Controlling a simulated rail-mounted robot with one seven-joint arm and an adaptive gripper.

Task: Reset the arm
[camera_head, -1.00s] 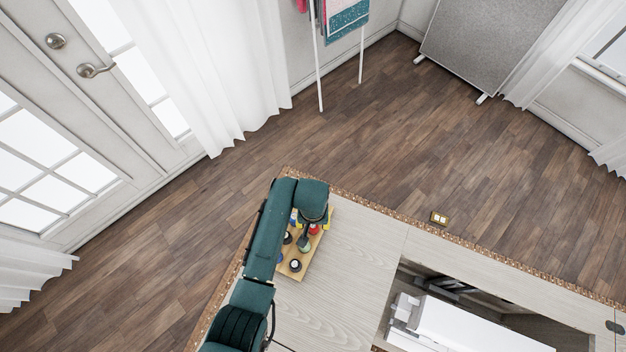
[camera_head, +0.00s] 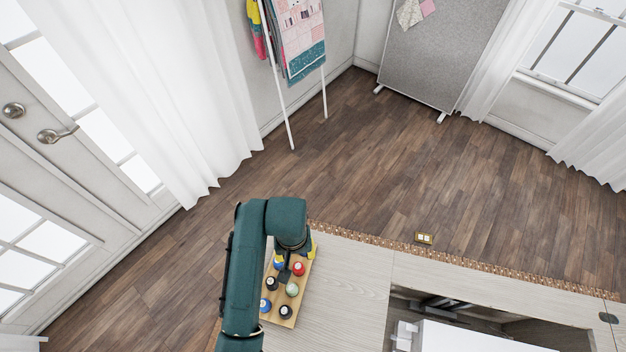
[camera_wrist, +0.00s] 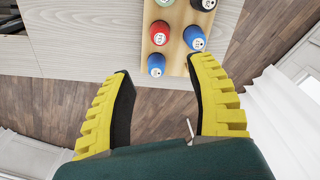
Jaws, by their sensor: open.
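My gripper (camera_wrist: 160,105) has yellow fingers with dark inner pads. In the wrist view its fingers stand wide apart with nothing between them, over the floor and the table's edge. In the head view my green arm reaches over the corner of the cabinet top, and my gripper is mostly hidden behind it, with a bit of yellow showing. A wooden tray (camera_head: 303,287) with several spools lies under the wrist. The spools include a red one (camera_head: 298,269), a pale green one (camera_head: 292,289) and a blue one (camera_head: 265,305). The tray also shows in the wrist view (camera_wrist: 174,48), just beyond my fingertips.
The pale cabinet top (camera_head: 345,285) is clear right of the tray. An open well holds a white machine (camera_head: 460,338). A small brass-coloured fitting (camera_head: 424,239) sits by the far edge. A rack with quilts (camera_head: 300,35), a grey board (camera_head: 440,50) and curtains (camera_head: 150,90) stand beyond.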

